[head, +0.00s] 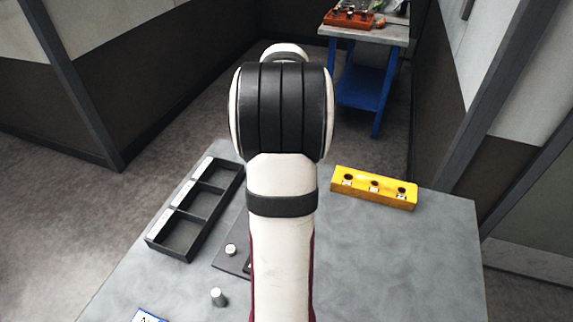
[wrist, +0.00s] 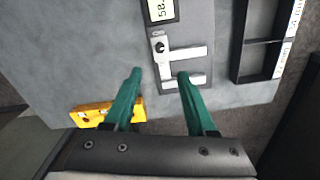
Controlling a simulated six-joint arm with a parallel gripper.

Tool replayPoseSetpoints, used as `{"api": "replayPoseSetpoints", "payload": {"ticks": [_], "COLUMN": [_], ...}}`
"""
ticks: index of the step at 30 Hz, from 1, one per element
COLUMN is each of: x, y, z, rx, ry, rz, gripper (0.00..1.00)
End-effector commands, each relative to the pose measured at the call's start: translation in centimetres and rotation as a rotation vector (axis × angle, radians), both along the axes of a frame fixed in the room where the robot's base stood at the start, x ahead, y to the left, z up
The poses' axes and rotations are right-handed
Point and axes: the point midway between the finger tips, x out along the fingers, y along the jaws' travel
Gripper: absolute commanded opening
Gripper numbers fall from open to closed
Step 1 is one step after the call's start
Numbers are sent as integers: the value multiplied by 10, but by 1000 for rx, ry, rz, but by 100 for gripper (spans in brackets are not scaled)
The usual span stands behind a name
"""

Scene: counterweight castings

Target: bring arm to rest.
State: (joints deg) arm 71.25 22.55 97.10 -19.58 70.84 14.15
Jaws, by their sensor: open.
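My gripper (wrist: 159,76) shows in the wrist view with two green fingers apart and nothing between them. Below it lies a grey plate (wrist: 194,66) with a display and pale bars, one metal piece resting on it. In the head view my arm stands in the middle and hides part of this plate (head: 229,264); the gripper is out of sight there. A small metal casting (head: 231,249) sits on the plate. Another metal casting (head: 218,297) stands on the grey table (head: 400,270) nearer the front.
A black tray (head: 182,215) with three compartments and white labels lies at the table's left. A yellow block (head: 374,198) with several dark-topped openings lies at the right; it also shows in the wrist view (wrist: 92,113). A blue bench (head: 362,90) stands behind. The right front tabletop is clear.

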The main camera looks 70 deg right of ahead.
Motion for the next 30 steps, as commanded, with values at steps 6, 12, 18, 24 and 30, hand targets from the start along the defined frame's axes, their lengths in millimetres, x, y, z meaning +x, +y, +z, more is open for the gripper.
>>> {"api": "replayPoseSetpoints", "payload": {"ticks": [6,12,18,24,30], "x": [0,0,0,57,91], "y": [0,0,0,72,275], "z": [24,25,24,43,59], "rx": [0,1,1,10,64], "ry": [0,1,1,-22,-67], "rz": [0,1,1,217,779], "gripper": [57,57,57,57,57]}}
